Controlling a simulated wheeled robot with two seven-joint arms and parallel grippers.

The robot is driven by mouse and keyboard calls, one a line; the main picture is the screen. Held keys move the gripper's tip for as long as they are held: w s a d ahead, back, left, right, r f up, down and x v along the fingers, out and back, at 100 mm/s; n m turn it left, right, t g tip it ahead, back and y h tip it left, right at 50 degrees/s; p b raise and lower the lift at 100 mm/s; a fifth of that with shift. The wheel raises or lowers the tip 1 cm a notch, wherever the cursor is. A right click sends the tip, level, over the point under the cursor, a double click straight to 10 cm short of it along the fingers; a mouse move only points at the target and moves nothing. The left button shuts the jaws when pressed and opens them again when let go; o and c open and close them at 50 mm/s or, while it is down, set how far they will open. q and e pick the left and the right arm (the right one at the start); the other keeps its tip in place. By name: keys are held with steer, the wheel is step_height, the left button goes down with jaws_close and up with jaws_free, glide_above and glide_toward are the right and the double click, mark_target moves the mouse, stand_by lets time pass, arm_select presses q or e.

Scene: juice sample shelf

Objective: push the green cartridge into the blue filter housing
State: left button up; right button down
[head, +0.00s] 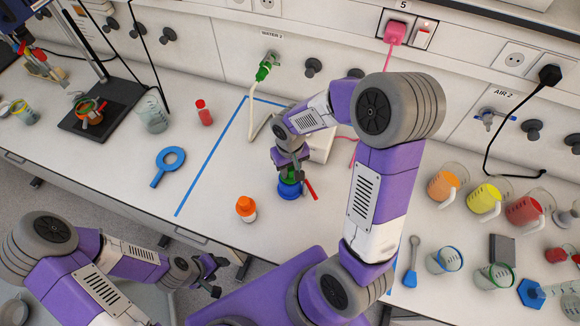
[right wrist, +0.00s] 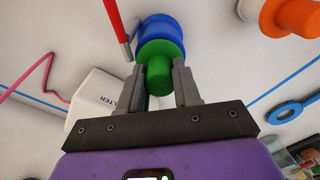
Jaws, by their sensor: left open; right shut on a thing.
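The blue filter housing (head: 289,190) stands upright on the white bench in the head view, and it fills the top centre of the right wrist view (right wrist: 161,36). The green cartridge (right wrist: 158,74) is lined up with the housing and touches or overlaps its blue top. I cannot tell how deep it sits. My right gripper (right wrist: 167,72) is shut on the green cartridge, one finger on each side. In the head view the right gripper (head: 288,164) is directly above the housing and hides most of the cartridge. My left gripper (head: 213,277) is open and empty, off the bench's front edge.
A red tube (head: 311,189) is beside the housing. A white filter box (right wrist: 103,112) stands close behind it. An orange-capped bottle (head: 246,209) is to the left, with a blue ring tool (head: 168,162) further left. Beakers of juice (head: 487,198) stand at the right.

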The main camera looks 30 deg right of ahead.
steer(key=shift+f, duration=0.35)
steer(key=c, duration=0.7)
jaws_free()
steer(key=shift+r, duration=0.15)
step_height(320, 180, up, 7)
steer(key=shift+r, duration=0.2)
